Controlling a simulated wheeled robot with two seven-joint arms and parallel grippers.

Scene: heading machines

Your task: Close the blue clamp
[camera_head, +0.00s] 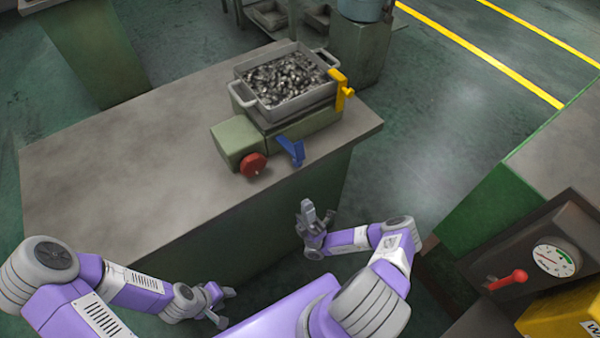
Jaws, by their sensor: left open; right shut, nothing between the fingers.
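The blue clamp (290,149) is a small angled lever on the front side of the green machine (236,140), right of a red round knob (253,165). Its lower end sticks out toward me. A yellow clamp (342,89) stands upright at the machine's right end. My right gripper (308,213) is shut and empty, below and in front of the blue clamp, apart from it, beyond the table edge. My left gripper (223,308) is open and empty, low at the front of the table, far from the clamp.
A grey tray (262,102) full of metal parts sits on the machine. The grey tabletop (120,170) is bare to the left. At the right stands a machine panel with a gauge (553,260) and a red lever (508,280). The floor between is free.

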